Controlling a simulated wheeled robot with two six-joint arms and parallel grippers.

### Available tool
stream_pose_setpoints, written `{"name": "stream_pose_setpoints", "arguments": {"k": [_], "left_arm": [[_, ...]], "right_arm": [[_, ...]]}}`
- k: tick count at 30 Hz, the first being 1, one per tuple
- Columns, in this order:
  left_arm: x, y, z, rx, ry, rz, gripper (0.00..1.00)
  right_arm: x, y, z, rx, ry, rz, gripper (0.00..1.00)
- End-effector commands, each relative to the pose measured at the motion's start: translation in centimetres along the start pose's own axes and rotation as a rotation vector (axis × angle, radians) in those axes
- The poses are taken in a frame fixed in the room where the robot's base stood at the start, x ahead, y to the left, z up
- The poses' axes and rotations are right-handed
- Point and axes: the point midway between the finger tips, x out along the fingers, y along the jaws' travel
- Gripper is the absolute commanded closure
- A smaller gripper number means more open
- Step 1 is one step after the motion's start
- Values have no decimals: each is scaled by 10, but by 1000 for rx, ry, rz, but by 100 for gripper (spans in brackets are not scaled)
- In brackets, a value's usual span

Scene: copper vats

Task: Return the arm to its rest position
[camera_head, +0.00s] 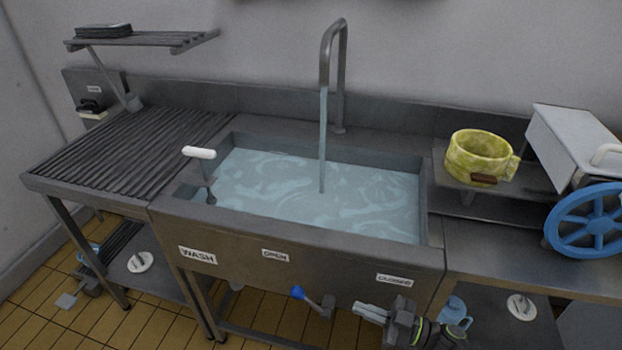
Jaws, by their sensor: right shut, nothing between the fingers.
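My right gripper (371,312) is at the bottom of the head view, in front of the sink's front panel and below the "CLOSED" label. Its fingers are shut with nothing between them. It points left, toward a blue-tipped lever (312,300) under the basin, with a visible gap between them. The lever's blue end points up and left, below the "OPEN" label. My left gripper is not in view.
Water runs from the tap (334,75) into the filled sink basin (300,217). A white-handled lever (200,154) stands at the basin's left. The ribbed drainboard (130,150) is clear.

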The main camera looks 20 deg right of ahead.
Motion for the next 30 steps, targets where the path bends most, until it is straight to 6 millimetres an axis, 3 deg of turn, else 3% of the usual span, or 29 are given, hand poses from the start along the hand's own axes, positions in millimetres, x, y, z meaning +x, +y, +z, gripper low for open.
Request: {"name": "stream_pose_setpoints", "arguments": {"k": [4,7,11,14,17,21,25,30], "left_arm": [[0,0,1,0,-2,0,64],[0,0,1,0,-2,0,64],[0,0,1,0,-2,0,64],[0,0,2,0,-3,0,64],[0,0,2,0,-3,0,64],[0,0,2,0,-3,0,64],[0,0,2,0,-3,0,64],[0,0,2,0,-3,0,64]], "right_arm": [[-3,4,10,8,-14,49,100],[-14,14,37,31,-61,183,100],[-53,24,105,89,-228,455,100],[-97,12,167,154,-426,643,100],[-143,-18,222,227,-642,766,100],[-204,-83,280,350,-950,852,100],[-252,-156,314,477,-1212,855,100],[-290,-234,329,611,-1442,801,100]]}}
